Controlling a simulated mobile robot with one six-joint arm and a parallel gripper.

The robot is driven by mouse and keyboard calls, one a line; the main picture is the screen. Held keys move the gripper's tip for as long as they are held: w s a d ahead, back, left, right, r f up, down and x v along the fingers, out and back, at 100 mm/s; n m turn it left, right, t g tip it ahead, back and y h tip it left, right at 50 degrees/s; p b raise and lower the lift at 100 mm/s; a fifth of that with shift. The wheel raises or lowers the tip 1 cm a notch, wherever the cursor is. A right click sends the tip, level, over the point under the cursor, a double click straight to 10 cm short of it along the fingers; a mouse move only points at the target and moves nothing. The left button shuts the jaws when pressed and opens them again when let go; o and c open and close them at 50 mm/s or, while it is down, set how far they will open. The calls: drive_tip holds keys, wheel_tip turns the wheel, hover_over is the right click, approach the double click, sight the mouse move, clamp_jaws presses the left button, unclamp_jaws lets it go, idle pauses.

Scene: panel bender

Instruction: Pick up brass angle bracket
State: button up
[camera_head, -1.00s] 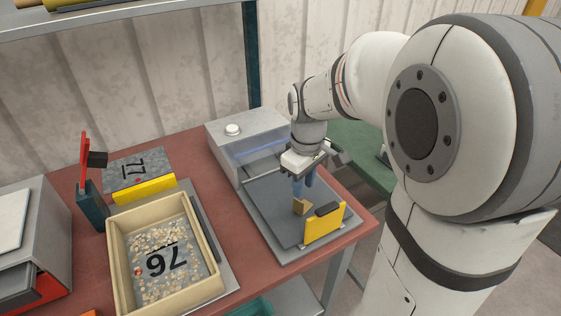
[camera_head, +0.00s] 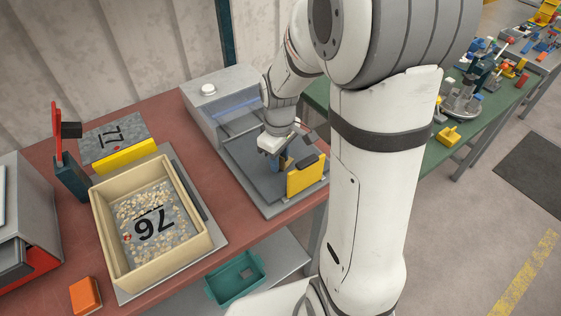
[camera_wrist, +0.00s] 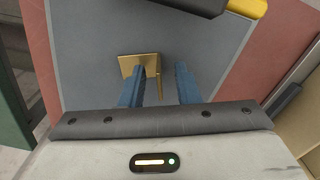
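The brass angle bracket (camera_wrist: 137,64) stands on the grey plate (camera_wrist: 95,55) of the machine in the wrist view. One flange is broad; the other shows edge-on as a thin strip. My gripper (camera_wrist: 163,72) is open, with its two blue fingers apart. The thin flange lies between the fingers in this view, closer to the left finger, with a gap to the right one. The left finger overlaps part of the broad flange. In the head view my gripper (camera_head: 284,163) is low over the grey plate, and the bracket is mostly hidden there.
A yellow block (camera_head: 306,178) with a dark top stands at the plate's front edge, close to my fingers. The grey machine housing (camera_head: 215,97) is behind. Left are a cream tray (camera_head: 110,243) of chips and a red-handled tool (camera_head: 58,130). A teal bin (camera_head: 236,279) sits below.

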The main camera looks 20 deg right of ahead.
clamp_jaws()
drive_tip(key=shift+r, duration=0.1)
idle(0.3)
